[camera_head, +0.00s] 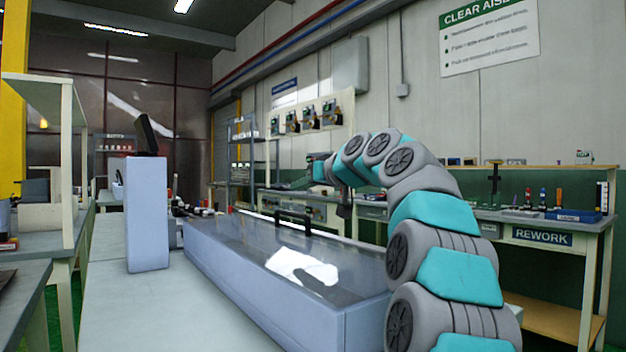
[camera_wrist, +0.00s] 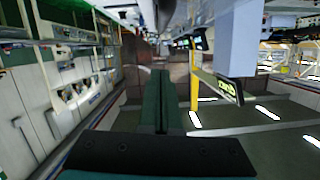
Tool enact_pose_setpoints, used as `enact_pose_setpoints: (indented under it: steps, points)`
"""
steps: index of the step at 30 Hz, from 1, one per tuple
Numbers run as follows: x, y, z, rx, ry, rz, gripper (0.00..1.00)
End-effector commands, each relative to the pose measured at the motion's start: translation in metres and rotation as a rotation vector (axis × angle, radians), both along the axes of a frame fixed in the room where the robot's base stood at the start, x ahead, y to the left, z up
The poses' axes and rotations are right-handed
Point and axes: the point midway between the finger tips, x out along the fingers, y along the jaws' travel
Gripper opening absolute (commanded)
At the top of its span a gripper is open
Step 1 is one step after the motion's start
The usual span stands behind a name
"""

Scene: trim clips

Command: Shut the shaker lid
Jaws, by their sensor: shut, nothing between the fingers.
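The shaker (camera_head: 255,292) is a long pale blue box on the bench, left of my arm. Its glossy, see-through lid (camera_head: 235,247) lies roughly level over the top, with a dark handle (camera_head: 293,221) on it. I cannot tell whether a small gap stays along the lid's edge. My gripper (camera_head: 287,186) is held above the far part of the shaker, pointing left, apart from the lid and handle. In the wrist view, my dark green fingers (camera_wrist: 160,74) are together with nothing between them. The lid is not clear in that view.
A pale blue post (camera_head: 148,215) with a tilted black panel (camera_head: 147,133) stands left of the shaker; it also shows in the wrist view (camera_wrist: 238,40). Bare bench (camera_head: 165,310) lies in front. A rework bench (camera_head: 545,222) stands at the right. The wrist picture looks upside down.

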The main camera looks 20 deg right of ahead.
Motion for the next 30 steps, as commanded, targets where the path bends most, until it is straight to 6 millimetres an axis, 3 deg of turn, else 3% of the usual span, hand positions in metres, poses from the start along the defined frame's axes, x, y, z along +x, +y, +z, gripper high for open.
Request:
enact_pose_setpoints:
  steps: [1,18,30]
  points:
    - [0.008,0.001,-0.002,0.0,0.002,0.0,0.0]
    - [0.003,0.006,-0.037,0.001,-0.001,0.0,0.0]
    - [0.003,0.006,-0.041,-0.001,-0.001,-0.001,0.0]
